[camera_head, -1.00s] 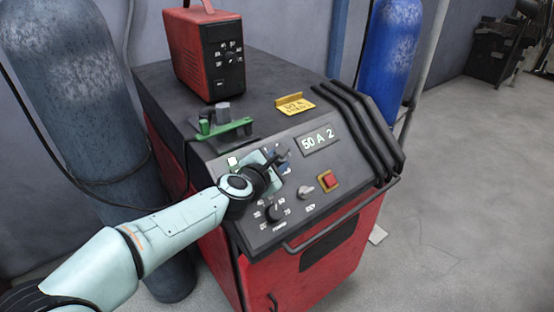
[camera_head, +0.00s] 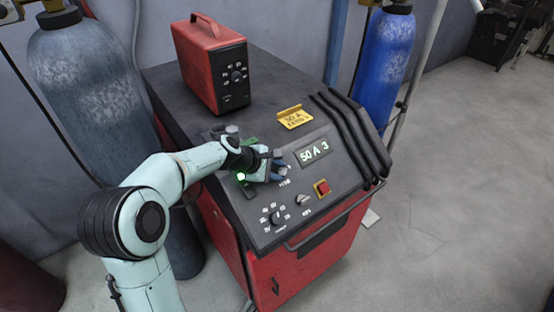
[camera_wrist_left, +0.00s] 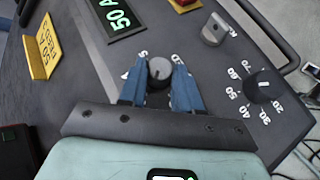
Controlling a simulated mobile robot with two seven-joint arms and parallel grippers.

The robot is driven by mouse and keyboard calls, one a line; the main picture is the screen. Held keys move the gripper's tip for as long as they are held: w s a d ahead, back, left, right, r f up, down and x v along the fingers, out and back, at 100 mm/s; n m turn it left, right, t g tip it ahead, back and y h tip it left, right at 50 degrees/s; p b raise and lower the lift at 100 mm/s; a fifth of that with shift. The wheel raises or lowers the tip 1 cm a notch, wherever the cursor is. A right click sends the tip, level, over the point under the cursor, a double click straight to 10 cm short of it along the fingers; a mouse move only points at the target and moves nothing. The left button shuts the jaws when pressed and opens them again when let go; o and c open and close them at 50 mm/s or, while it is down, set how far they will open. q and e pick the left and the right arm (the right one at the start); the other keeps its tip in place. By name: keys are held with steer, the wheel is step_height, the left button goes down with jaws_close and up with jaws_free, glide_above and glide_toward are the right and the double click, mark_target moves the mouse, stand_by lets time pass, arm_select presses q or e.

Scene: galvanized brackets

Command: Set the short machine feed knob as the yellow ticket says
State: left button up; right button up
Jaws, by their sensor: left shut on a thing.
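My left gripper (camera_head: 279,161) is shut on the dark round feed knob left of the display. In the left wrist view, the feed knob (camera_wrist_left: 160,71) sits between the two blue fingertips, with its label partly hidden by them. My right gripper is not in view.
A lower knob with a number scale (camera_head: 276,216), a grey switch (camera_head: 302,200) and a red button (camera_head: 322,187) share the panel. A red box (camera_head: 211,65) stands on top. Gas cylinders flank the machine.

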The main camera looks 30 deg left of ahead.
arm_select(q)
steer(key=shift+w+a+r+m+g+p, duration=0.1)
steer(key=shift+w+r+m+g+p, duration=0.05)
steer(key=shift+m+g, duration=0.3)
steer(key=shift+w+r+m+g+p, duration=0.1)
steer(key=shift+w+m+g+p, duration=0.05)
steer(key=shift+m+g, duration=0.25)
steer(key=shift+h, duration=0.3)
steer(key=o, duration=1.1)
steer(key=shift+c, duration=0.2)
steer(key=shift+s, duration=0.1)
steer(key=v, duration=1.3)
steer(key=shift+r, duration=0.2)
